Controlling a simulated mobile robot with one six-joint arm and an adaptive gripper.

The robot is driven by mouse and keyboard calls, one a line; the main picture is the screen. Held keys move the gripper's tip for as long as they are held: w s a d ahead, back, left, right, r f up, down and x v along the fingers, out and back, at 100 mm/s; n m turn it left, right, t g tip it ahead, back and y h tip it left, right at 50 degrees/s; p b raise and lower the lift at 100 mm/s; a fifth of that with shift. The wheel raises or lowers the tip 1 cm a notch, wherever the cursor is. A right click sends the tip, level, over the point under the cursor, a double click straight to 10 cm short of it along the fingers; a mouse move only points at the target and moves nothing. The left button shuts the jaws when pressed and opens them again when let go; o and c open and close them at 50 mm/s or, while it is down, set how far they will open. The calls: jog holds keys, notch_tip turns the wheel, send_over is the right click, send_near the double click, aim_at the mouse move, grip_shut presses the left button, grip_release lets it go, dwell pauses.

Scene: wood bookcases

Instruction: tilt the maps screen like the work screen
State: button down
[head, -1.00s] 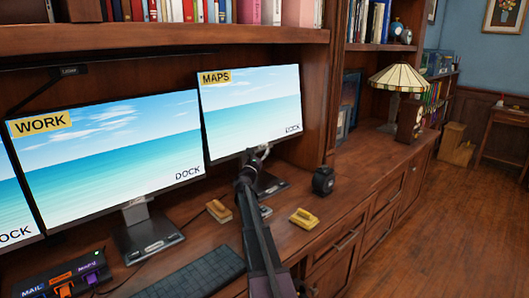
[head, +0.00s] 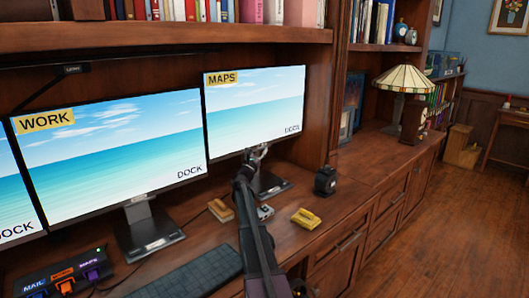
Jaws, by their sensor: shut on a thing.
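The maps screen (head: 250,110) stands on the desk with a yellow MAPS label at its top left. The work screen (head: 110,150) stands to its left on a grey stand (head: 146,228), with a yellow WORK label. Both show a sea picture. My gripper (head: 257,153) is at the bottom edge of the maps screen, right of the edge's middle, and is shut on that edge. My gripper and arm hide part of the maps screen's stand (head: 270,183). The exact tilt of each screen is hard to judge from this angle.
A dark hub (head: 62,277) with MAIL and MAPS plugs and a keyboard (head: 190,272) lie in front. A yellow object (head: 305,219), a tan block (head: 220,210) and a small black device (head: 325,181) are near my arm. A shelf of books is above.

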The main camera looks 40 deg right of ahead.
jog(key=shift+c, duration=2.4)
grip_release()
jog(key=shift+s+a+r, duration=0.1)
jog(key=shift+o, duration=1)
jog(key=shift+s+r, duration=0.1)
